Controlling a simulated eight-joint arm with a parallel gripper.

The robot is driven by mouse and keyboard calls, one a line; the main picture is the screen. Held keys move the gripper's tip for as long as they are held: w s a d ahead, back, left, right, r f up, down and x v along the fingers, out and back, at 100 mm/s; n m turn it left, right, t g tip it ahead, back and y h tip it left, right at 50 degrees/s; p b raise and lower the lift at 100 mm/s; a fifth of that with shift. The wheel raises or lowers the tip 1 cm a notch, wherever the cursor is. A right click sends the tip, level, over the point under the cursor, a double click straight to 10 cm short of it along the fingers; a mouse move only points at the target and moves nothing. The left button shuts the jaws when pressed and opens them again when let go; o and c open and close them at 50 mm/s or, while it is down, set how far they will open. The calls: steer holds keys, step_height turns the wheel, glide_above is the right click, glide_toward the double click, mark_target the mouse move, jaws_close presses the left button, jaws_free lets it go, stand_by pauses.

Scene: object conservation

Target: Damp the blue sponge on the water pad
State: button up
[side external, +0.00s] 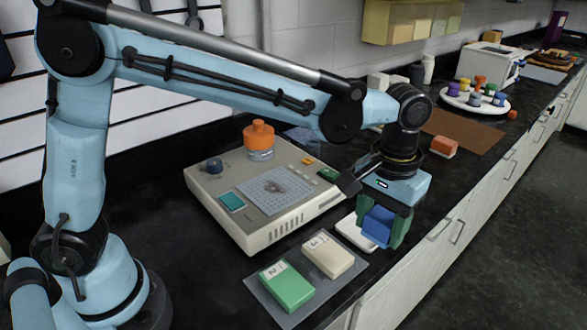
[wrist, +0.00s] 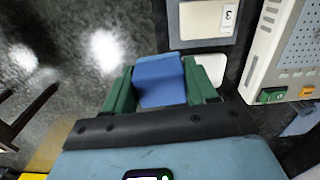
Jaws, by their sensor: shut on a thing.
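My gripper (side external: 381,228) has green fingers and is shut on the blue sponge (side external: 376,224). In the wrist view the sponge (wrist: 159,80) sits between the two fingers of the gripper (wrist: 160,88). The white pad also shows in the wrist view (wrist: 213,66), beside the right finger. I cannot tell whether the sponge touches it, nor whether it is the water pad.
A green block marked 2 (side external: 287,287) and a cream block marked 3 (side external: 327,254) lie on a grey mat (side external: 265,298). A beige device (side external: 212,208) with a perforated plate and an orange-capped jar (side external: 259,141) stands behind. A red-orange block (side external: 444,146) lies to the right.

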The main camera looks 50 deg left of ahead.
steer(key=o, duration=0.5)
steer(key=shift+c, duration=0.2)
steer(key=c, duration=0.4)
steer(key=shift+o, duration=0.2)
steer(key=shift+a, duration=0.2)
steer(key=s+a+r+n, duration=0.1)
steer(key=s+a+n, duration=0.25)
steer(key=a, duration=0.55)
steer(key=s+a+r+n, duration=0.1)
steer(key=s+a+n, duration=0.25)
steer(key=a, duration=0.55)
steer(key=s+a+r+n, duration=0.15)
steer(key=s+a, duration=0.35)
steer(key=a, duration=0.5)
steer(key=shift+n, duration=0.25)
steer(key=shift+w+d+f, duration=0.1)
steer(key=shift+w+f, duration=0.05)
steer(key=shift+f, duration=1.55)
steer(key=shift+w+d+f, duration=0.1)
steer(key=shift+f, duration=1.6)
